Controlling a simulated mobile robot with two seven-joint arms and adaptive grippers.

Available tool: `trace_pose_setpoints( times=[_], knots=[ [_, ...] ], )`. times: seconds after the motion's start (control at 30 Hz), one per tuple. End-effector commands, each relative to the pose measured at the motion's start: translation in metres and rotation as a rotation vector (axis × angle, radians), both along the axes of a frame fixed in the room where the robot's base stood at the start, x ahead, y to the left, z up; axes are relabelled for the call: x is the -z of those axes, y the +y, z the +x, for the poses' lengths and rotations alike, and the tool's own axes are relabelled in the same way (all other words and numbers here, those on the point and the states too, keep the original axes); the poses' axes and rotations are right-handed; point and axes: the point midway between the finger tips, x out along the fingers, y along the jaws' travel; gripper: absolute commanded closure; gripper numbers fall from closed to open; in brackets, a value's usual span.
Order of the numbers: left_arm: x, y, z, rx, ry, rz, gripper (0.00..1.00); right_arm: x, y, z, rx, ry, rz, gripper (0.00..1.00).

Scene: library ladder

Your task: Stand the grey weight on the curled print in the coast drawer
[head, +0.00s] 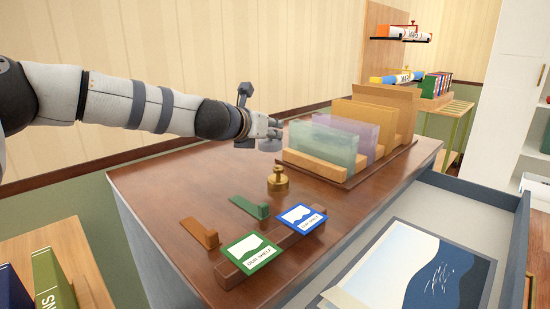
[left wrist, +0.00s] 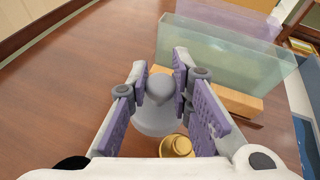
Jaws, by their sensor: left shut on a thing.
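My left gripper (head: 275,132) is shut on the grey weight (left wrist: 158,105), whose round knob and flared base show between the purple-padded fingers in the left wrist view. It holds the weight above the wooden cabinet top, behind a brass weight (head: 278,180). The open drawer (head: 462,186) is at the right of the head view. In it lies the print (head: 405,262), a blue and cream coast picture, with a pale curled corner (head: 343,298) at its near left. The near part of the drawer is cut off. My right gripper is not in view.
A rack (head: 318,168) with upright green, purple and tan folders stands close to the gripper's right. Green and blue label cards (head: 250,252) and two small stands (head: 200,232) are on the near cabinet top. A side table with books (head: 60,280) is at lower left.

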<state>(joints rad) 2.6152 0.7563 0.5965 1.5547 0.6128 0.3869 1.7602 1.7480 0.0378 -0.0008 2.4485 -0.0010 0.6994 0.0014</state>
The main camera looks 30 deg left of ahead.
Motion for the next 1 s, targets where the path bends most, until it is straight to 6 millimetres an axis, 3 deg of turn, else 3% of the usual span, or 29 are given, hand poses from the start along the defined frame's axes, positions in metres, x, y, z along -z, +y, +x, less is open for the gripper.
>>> trace_pose_setpoints(
  times=[0.03, 0.3, 0.5, 0.9, 0.93, 1.0],
  knots=[
    [0.023, 0.004, 0.008, 0.000, 0.014, -0.001, 1.00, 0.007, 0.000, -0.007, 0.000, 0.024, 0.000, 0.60],
    [0.047, 0.015, 0.030, 0.002, 0.006, 0.000, 1.00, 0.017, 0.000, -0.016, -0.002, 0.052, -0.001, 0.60],
    [0.081, 0.018, 0.035, 0.002, 0.009, -0.002, 1.00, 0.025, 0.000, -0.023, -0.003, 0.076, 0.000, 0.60],
    [0.086, 0.018, 0.035, 0.001, 0.004, -0.001, 1.00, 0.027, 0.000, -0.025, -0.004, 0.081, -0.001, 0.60],
    [0.088, 0.018, 0.035, 0.001, 0.007, -0.001, 0.78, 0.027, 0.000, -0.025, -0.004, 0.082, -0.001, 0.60],
    [0.086, 0.018, 0.035, 0.002, 0.006, -0.001, 0.62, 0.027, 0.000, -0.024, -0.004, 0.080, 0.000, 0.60]
  ],
)
